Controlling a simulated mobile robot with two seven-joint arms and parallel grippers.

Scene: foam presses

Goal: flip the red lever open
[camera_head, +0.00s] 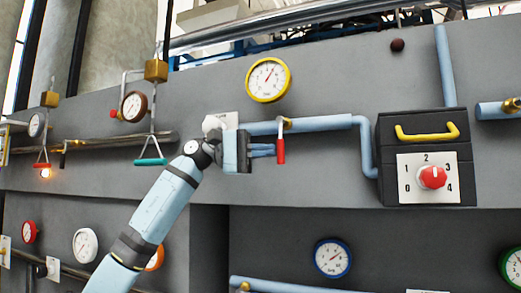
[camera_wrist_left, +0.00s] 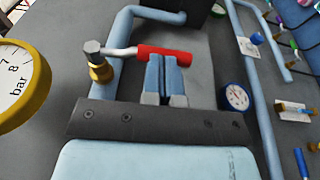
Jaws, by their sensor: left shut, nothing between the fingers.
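The red lever (camera_head: 281,151) hangs straight down from a brass valve (camera_head: 286,124) on a light blue pipe (camera_head: 311,122) in the head view. In the left wrist view the red lever (camera_wrist_left: 164,53) lies across the picture just beyond my fingertips, with the brass valve (camera_wrist_left: 101,73) at its left end. My left gripper (camera_head: 273,150) is shut with nothing between its fingers. Its blue fingertips are at the left side of the lever, touching or very close; I cannot tell which. My right gripper is in neither view.
A black box (camera_head: 427,144) with a yellow handle (camera_head: 427,132) and a red dial (camera_head: 432,177) is to the right. A yellow-rimmed gauge (camera_head: 268,79) is above the lever. A teal handle (camera_head: 150,162) hangs at the left. The grey wall below the lever is clear.

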